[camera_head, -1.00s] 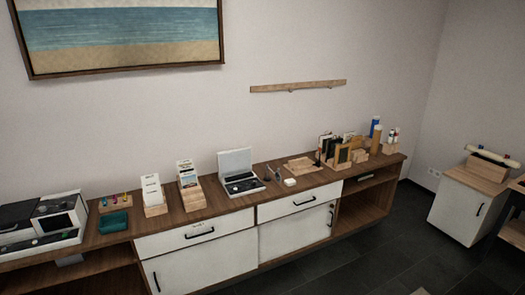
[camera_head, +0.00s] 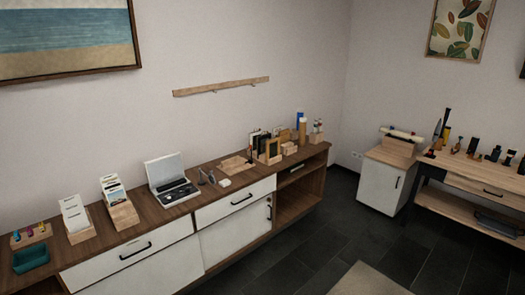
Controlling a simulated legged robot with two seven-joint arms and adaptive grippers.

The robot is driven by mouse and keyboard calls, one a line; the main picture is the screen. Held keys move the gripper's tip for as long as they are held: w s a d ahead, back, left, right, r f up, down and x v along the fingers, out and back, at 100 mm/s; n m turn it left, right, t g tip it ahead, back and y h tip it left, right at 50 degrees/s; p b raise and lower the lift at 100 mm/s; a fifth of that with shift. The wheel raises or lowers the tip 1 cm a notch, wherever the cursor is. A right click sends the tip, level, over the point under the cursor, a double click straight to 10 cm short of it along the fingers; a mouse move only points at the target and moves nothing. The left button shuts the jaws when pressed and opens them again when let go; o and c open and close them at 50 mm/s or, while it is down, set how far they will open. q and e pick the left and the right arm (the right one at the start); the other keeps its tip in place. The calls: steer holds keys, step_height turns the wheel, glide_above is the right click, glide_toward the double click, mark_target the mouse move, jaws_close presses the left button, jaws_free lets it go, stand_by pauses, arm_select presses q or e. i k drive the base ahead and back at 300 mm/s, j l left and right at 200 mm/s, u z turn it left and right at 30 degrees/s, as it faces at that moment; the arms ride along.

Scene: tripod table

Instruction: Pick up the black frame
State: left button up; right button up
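Several small upright frames or cards stand in wooden holders toward the right end of the long sideboard. A dark, frame-like panel (camera_head: 273,148) is among them, with light wooden pieces around it. Other dark upright pieces (camera_head: 255,141) stand just left of it. They are small and far off, so I cannot tell which one is the black frame. Neither of my grippers is in view.
The sideboard (camera_head: 150,213) also bears an open case (camera_head: 172,185), card holders (camera_head: 118,206), a wooden tray (camera_head: 235,165) and a teal cloth-like item (camera_head: 30,257). A white cabinet (camera_head: 381,187) and a workbench (camera_head: 470,180) stand right. Dark floor (camera_head: 330,235) is open in front.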

mark_target(261, 140)
steer(key=i+l+z, duration=0.1)
steer(key=i+l, duration=0.15)
steer(key=i, duration=1.1)
steer(key=i+l+z, duration=0.15)
steer(key=i, duration=1.25)
